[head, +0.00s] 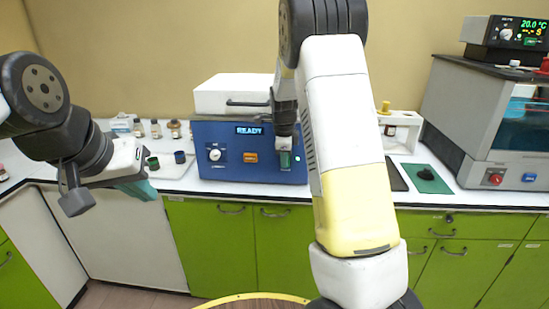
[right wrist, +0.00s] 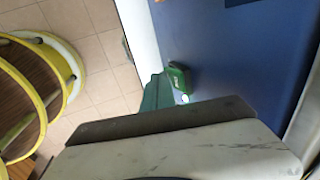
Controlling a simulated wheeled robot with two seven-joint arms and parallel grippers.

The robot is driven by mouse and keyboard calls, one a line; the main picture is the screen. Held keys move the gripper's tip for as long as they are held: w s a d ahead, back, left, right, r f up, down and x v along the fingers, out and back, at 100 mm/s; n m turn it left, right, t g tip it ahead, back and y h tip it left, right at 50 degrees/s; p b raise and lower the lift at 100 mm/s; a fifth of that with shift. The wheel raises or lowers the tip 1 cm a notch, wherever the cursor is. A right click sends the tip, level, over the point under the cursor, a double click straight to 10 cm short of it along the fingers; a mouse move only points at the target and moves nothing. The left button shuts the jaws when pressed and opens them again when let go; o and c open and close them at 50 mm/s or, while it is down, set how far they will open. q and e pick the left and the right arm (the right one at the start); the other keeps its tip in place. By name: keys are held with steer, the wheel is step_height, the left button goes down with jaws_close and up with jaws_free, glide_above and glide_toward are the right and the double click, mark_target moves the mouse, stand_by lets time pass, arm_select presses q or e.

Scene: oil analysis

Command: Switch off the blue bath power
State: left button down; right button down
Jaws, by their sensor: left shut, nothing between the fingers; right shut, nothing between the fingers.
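The blue bath (head: 228,168) stands on the counter, with a white lid, a lit READY display (head: 249,131), a dial and an orange button (head: 250,157) on its front. My right gripper (head: 285,160) is shut and empty in front of the right part of this front, hiding some of it. In the right wrist view, its teal fingertips (right wrist: 155,92) are beside a green switch (right wrist: 179,79) on the blue panel; I cannot tell whether they touch. A small light (right wrist: 185,98) glows by the switch. My left gripper (head: 139,189) is shut and empty near the counter's front edge.
Small bottles (head: 155,128) and dark caps (head: 180,156) stand left of the bath. A grey bath (head: 455,125) with a red knob (head: 495,179) and a controller (head: 507,37) on top stands at the right. Green cabinets are below.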

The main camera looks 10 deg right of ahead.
steer(key=shift+w+f, duration=0.2)
steer(key=shift+w, duration=0.05)
steer(key=shift+d+r, duration=0.1)
steer(key=shift+r, duration=0.75)
